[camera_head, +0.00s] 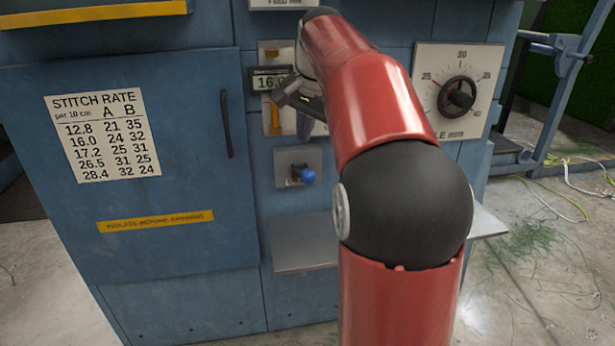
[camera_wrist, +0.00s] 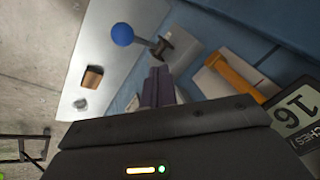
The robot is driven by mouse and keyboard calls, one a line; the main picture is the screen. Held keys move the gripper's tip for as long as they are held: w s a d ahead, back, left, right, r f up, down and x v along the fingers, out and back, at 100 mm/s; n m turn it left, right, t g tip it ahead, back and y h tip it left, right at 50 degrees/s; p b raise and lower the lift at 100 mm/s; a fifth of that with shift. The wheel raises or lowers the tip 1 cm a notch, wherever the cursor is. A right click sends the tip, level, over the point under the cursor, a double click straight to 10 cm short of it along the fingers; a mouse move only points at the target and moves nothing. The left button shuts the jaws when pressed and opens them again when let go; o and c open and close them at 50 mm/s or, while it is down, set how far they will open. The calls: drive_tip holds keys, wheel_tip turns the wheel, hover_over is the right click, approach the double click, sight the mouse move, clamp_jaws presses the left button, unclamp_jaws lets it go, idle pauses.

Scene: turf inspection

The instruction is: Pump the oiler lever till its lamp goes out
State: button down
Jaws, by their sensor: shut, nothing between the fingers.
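A blue ball-ended lever (camera_head: 307,176) sticks out of a small grey plate (camera_head: 291,158) on the blue machine front. In the wrist view the blue ball (camera_wrist: 122,35) stands on a short rod from a dark pivot. An orange handle (camera_head: 275,118) is on a pale plate above it; it also shows in the wrist view (camera_wrist: 238,75). I cannot tell from markings which one is the oiler lever, and I make out no oiler lamp. My gripper (camera_head: 304,128) is shut and empty, fingers down, right of the orange handle and above the blue ball. Its fingers (camera_wrist: 158,86) are apart from both levers.
A metal shelf (camera_head: 300,255) juts out below; a brown block (camera_wrist: 92,77) and a small grey piece (camera_wrist: 80,103) lie on it. A black dial (camera_head: 457,96) is to the right, a stitch-rate chart (camera_head: 103,137) to the left.

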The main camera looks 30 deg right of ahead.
sight(304, 174)
drive_tip(key=shift+s+a+f+b, duration=0.1)
drive_tip(key=shift+s+f+b, duration=0.2)
drive_tip(key=shift+f+b, duration=0.3)
drive_tip(key=shift+s+a+f+b, duration=0.1)
drive_tip(key=shift+s+f+b, duration=0.2)
drive_tip(key=shift+f, duration=0.35)
drive_tip(key=shift+s+f+b, duration=0.25)
drive_tip(key=shift+f+b, duration=0.3)
drive_tip(key=shift+f, duration=0.1)
idle(0.6)
drive_tip(key=shift+s+f, duration=0.2)
drive_tip(key=shift+f, duration=0.15)
